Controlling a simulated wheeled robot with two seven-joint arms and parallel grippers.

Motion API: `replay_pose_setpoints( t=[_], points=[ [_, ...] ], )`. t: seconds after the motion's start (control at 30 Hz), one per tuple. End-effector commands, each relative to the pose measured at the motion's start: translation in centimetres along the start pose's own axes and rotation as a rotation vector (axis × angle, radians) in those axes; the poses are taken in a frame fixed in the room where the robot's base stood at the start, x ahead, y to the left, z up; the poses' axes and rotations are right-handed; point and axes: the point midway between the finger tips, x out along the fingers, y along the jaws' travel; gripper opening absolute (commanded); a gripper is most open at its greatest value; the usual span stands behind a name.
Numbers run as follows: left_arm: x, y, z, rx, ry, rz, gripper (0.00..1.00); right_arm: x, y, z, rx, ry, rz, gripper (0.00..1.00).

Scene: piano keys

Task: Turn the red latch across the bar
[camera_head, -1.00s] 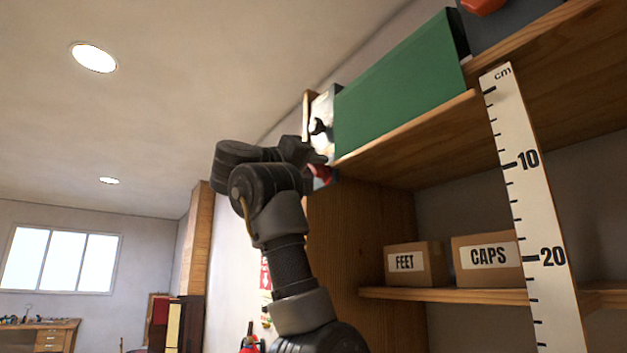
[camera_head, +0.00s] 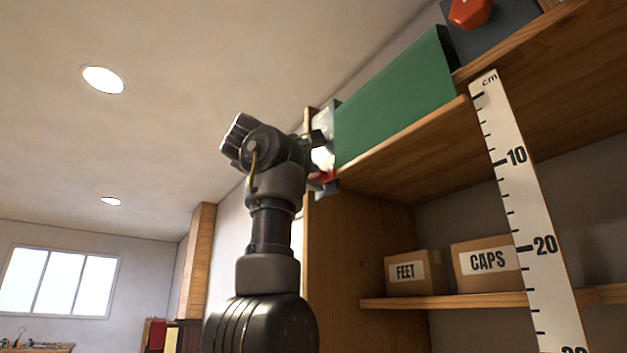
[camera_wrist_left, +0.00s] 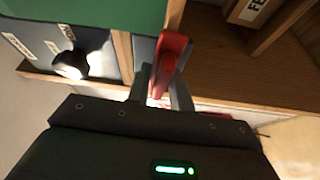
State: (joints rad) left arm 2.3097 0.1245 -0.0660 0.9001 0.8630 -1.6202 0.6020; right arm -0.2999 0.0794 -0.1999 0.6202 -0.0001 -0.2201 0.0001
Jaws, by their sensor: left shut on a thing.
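The red latch (camera_wrist_left: 172,55) stands out from beside the green panel (camera_wrist_left: 80,12) in the left wrist view. My left gripper (camera_wrist_left: 163,88) is shut on it, a grey finger on each side of its lower part. In the head view the red latch (camera_head: 323,177) shows small below the left end of the green panel (camera_head: 395,95), at the shelf's front corner. My left gripper (camera_head: 313,165) is at it, its fingers mostly hidden by my wrist. I cannot tell which part is the bar. My right gripper is not in view.
A black knob (camera_wrist_left: 70,65) sits on a labelled grey plate (camera_wrist_left: 30,42) beside the latch. Another red part (camera_head: 470,12) is on a dark plate at upper right. A white ruler (camera_head: 520,190) and boxes marked FEET (camera_head: 415,272) and CAPS (camera_head: 487,263) are right. Left is open.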

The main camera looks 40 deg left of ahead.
Motion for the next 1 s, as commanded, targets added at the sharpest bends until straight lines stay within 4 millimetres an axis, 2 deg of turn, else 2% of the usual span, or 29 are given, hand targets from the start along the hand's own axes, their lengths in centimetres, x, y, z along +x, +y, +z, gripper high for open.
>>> replay_pose_setpoints(
  t=[0.3,0.77,0.8,0.87,1.0],
  points=[
    [-0.04,-0.03,0.02,-0.079,-0.001,-0.033,0.00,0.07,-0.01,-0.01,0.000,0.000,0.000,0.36],
    [0.01,-0.08,0.04,-0.089,-0.002,-0.037,0.00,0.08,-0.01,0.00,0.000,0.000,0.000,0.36],
    [0.01,-0.08,0.04,-0.089,-0.002,-0.037,0.26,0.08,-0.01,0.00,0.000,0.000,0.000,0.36],
    [0.01,-0.08,0.04,-0.089,-0.002,-0.037,0.34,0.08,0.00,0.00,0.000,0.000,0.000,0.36],
    [0.01,-0.08,0.04,-0.088,-0.001,-0.037,0.34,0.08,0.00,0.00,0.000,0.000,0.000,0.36]
  ],
)
